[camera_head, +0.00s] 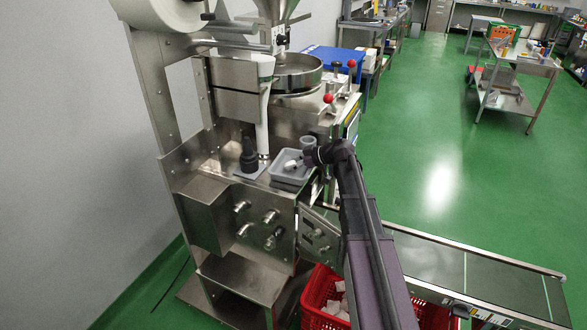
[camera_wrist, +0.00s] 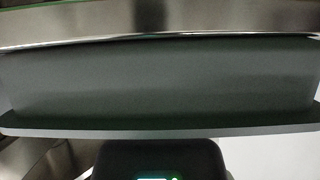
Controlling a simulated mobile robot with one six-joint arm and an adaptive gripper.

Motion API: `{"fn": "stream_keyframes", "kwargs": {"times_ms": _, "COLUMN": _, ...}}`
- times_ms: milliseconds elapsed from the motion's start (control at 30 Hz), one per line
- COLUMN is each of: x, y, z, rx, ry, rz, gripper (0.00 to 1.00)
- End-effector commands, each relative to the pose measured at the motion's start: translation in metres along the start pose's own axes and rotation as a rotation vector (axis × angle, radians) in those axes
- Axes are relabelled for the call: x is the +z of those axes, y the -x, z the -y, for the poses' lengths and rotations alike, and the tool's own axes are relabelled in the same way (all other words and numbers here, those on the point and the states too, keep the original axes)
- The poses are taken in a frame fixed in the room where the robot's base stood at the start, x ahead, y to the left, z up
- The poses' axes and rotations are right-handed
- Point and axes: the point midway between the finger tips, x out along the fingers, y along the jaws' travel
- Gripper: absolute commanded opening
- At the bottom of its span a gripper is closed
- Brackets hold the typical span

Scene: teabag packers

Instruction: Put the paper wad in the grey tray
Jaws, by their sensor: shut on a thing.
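The grey tray (camera_head: 285,179) sits on the ledge of the steel packing machine. My gripper (camera_head: 299,161) reaches in from the right, with its tip over or just inside the tray. A small white thing at its tip looks like the paper wad (camera_head: 290,164); my gripper appears shut on it. I cannot tell whether the wad touches the tray. In the wrist view, a broad grey wall, seemingly the tray (camera_wrist: 160,85), fills the middle. The dark gripper body (camera_wrist: 160,160) shows at the bottom edge, and neither fingertips nor wad show there.
A black bottle-like thing (camera_head: 249,156) stands left of the tray, beside the white tube (camera_head: 264,110). A small grey cup (camera_head: 308,143) is close behind my gripper. Red-knobbed levers (camera_head: 328,98) rise behind. A red crate (camera_head: 318,290) and a conveyor (camera_head: 480,270) lie below.

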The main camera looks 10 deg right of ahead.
Motion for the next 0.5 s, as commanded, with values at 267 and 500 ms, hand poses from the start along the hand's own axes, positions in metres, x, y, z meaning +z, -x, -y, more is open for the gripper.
{"fn": "stream_keyframes", "kwargs": {"times_ms": 267, "x": 0.0006, "y": -0.0007, "z": 0.0003, "rx": -0.001, "ry": 0.0, "rz": 0.0, "gripper": 0.48}}
{"fn": "stream_keyframes", "kwargs": {"times_ms": 500, "x": 0.004, "y": -0.0029, "z": 0.0004, "rx": -0.001, "ry": 0.0, "rz": 0.0, "gripper": 0.48}}
